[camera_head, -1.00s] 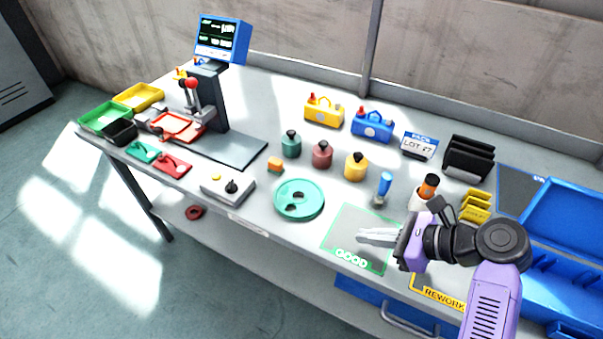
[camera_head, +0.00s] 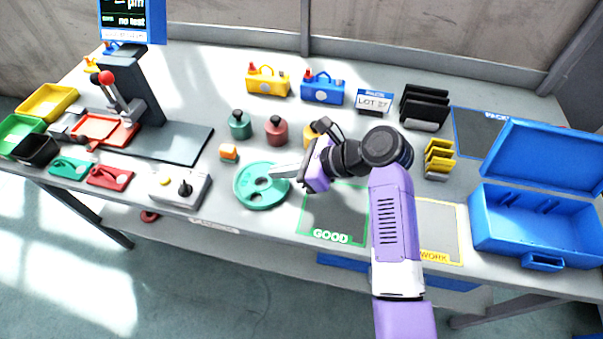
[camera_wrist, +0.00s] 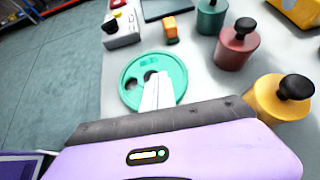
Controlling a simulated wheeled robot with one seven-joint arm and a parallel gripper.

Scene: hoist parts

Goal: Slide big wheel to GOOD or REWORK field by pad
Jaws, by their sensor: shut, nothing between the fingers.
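The big wheel (camera_head: 258,188) is a teal disc with holes, lying flat on the bench left of the GOOD field. It also shows in the wrist view (camera_wrist: 168,70). My gripper (camera_head: 274,172) is shut and empty, with its fingertips over the wheel's upper right part; I cannot tell whether they touch it. In the wrist view the closed fingers (camera_wrist: 158,90) overlap the wheel near its holes. The GOOD field (camera_head: 325,224) has a green outline and is partly behind my arm. The REWORK field (camera_head: 440,228) has a yellow outline; its left part is hidden by my arm.
A grey control box (camera_head: 180,188) stands left of the wheel, and an orange block (camera_head: 229,152) lies behind it. Teal (camera_head: 240,126) and red (camera_head: 276,130) knobbed weights stand further back; a yellow one (camera_wrist: 283,98) is near my gripper. A blue case (camera_head: 535,215) stands open at right.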

